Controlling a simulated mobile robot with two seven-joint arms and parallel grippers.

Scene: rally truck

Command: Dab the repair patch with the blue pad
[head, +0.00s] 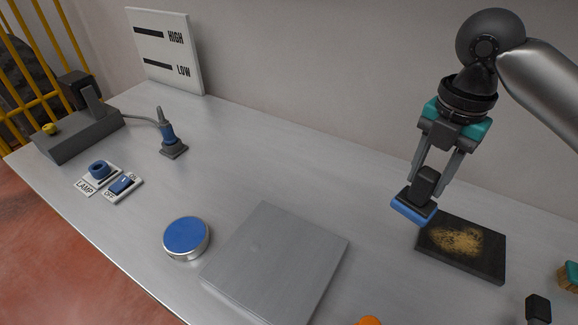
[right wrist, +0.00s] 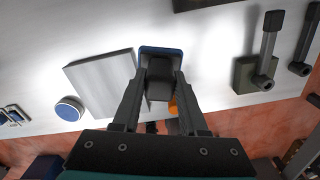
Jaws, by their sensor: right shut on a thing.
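My right gripper (head: 436,165) is shut on the black handle of the blue pad (head: 413,209). The pad's blue face points down, above the counter by the left edge of a dark square plate (head: 490,258). A rough tan patch (head: 455,240) lies on that plate; I cannot tell for sure that it is the repair patch. A grey flat panel (head: 275,260) lies to the left, with a faint mark on it. In the right wrist view the blue pad (right wrist: 160,51) shows beyond the fingers. My left gripper is not in view.
A round tin with a blue top (head: 186,237) stands left of the panel. Lamp switches (head: 112,180), a tool on a stand (head: 170,135) and a HIGH/LOW board (head: 165,50) are farther left. An orange thing (head: 368,321) and a brush (head: 569,277) are near the front right.

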